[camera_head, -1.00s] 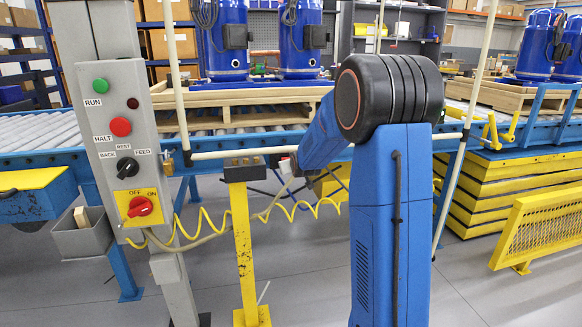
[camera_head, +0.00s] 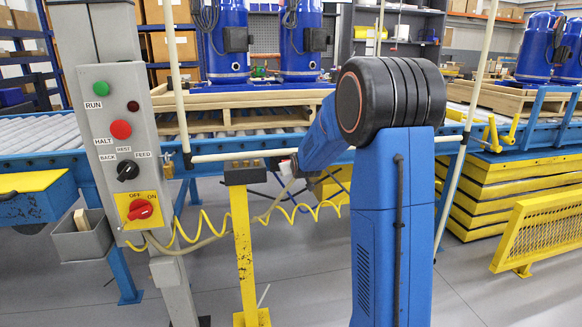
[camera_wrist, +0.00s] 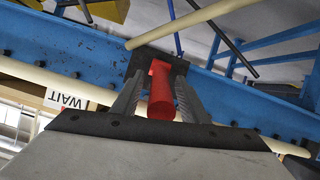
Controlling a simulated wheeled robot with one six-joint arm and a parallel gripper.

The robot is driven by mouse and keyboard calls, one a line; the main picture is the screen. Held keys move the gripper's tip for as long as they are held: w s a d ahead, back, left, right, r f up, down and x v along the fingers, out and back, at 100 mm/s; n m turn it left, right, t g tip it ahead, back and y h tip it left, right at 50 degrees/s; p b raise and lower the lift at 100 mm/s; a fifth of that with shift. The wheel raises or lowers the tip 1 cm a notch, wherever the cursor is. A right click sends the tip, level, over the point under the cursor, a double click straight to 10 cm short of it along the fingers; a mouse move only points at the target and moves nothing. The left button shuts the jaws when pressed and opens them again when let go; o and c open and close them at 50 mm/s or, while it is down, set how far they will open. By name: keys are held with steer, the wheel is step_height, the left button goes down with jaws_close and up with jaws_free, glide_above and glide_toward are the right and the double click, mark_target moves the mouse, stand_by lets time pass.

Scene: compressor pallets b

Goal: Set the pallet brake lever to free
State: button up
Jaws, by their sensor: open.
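A red cylindrical handle (camera_wrist: 161,92) shows in the wrist view on a dark mounting plate (camera_wrist: 177,66) at the blue beam. It looks like the brake lever, but no lever label or free marking can be read. My gripper (camera_wrist: 158,85) is open, with one grey finger on each side of the handle. I cannot tell whether either finger touches it. In the head view my blue arm reaches toward the conveyor; I cannot make out the lever or my fingers there.
A cream rail (camera_wrist: 60,82) runs close by the handle, near a WAIT sign (camera_wrist: 70,99). In the head view a grey control box (camera_head: 117,150) stands at left, a yellow post (camera_head: 242,250) in the middle, and a yellow mesh guard (camera_head: 545,230) at right.

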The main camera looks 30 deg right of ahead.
steer(key=v, duration=1.7)
steer(key=shift+s, duration=0.1)
steer(key=s+a+f+g+y, duration=0.1)
steer(key=s+a, duration=0.5)
steer(key=s, duration=0.7)
steer(key=s+a+f+g+y, duration=0.1)
steer(key=s+a+f+g, duration=0.3)
steer(key=s, duration=0.9)
steer(key=s+a+f+n+g+y, duration=0.1)
steer(key=s+a+f, duration=0.3)
steer(key=s+a, duration=0.4)
steer(key=s+g, duration=0.1)
steer(key=s, duration=0.4)
steer(key=shift+s+a+g+y, duration=0.15)
steer(key=shift+s+g+y, duration=0.15)
steer(key=shift+g+y, duration=0.1)
steer(key=shift+r, duration=0.1)
